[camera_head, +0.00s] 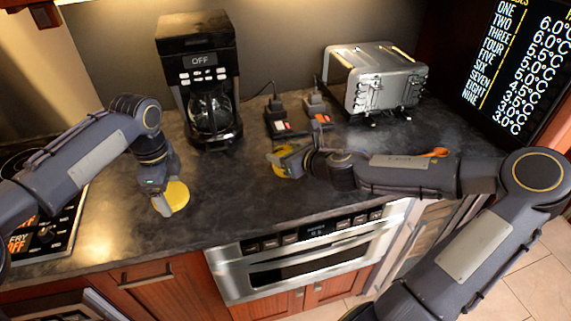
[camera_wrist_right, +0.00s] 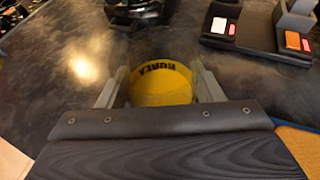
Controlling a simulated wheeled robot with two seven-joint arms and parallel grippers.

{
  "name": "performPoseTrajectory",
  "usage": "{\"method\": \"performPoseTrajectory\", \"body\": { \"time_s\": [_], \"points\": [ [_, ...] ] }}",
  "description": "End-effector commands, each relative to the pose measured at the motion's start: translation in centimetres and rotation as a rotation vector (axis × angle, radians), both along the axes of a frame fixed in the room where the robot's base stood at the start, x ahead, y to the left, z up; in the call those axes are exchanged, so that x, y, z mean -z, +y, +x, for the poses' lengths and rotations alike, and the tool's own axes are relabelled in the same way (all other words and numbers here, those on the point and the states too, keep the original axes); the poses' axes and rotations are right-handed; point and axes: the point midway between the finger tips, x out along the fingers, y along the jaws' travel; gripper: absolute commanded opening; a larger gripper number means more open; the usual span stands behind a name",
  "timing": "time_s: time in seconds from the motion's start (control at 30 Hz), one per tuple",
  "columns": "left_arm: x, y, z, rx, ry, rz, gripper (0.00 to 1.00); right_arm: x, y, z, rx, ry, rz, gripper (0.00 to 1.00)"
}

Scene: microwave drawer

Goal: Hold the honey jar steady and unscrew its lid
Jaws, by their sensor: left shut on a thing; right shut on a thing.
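The yellow honey jar (camera_head: 287,161) is in my right gripper (camera_head: 283,159) over the middle of the dark counter. In the right wrist view the jar (camera_wrist_right: 161,84), with dark lettering near its top, sits between the two fingers (camera_wrist_right: 160,92), which are shut on it. A round, flat yellow piece that looks like the lid (camera_head: 176,196) is at my left gripper (camera_head: 165,192), over the left part of the counter. The left gripper is shut on it, and its fingers are partly hidden. Jar and lid are clearly apart.
A coffee maker (camera_head: 200,75) and a silver toaster (camera_head: 372,78) stand at the back. Small dark holders (camera_head: 280,118) sit between them. A stove (camera_head: 40,235) is at the left, and a microwave drawer (camera_head: 300,262) is below the counter. The counter between my grippers is clear.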

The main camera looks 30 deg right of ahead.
Motion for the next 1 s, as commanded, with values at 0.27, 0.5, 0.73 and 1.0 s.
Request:
{"method": "performPoseTrajectory", "body": {
  "time_s": [0.27,0.5,0.73,1.0],
  "points": [
    [-0.6,0.0,0.0,0.0,0.0,0.0,0.48,3.0,-0.1,0.6,-0.001,0.003,0.004,0.0],
    [-0.6,0.0,0.0,0.0,0.0,0.0,0.48,3.7,-0.2,0.5,-0.001,0.0,-0.003,0.0],
    [-0.2,0.0,0.0,0.0,0.0,0.0,0.48,4.0,-0.2,0.5,-0.001,0.001,-0.003,0.0],
    [-0.3,0.0,0.0,0.0,0.0,0.0,0.48,4.0,-0.2,0.5,0.0,0.002,-0.001,0.82]
  ]
}}
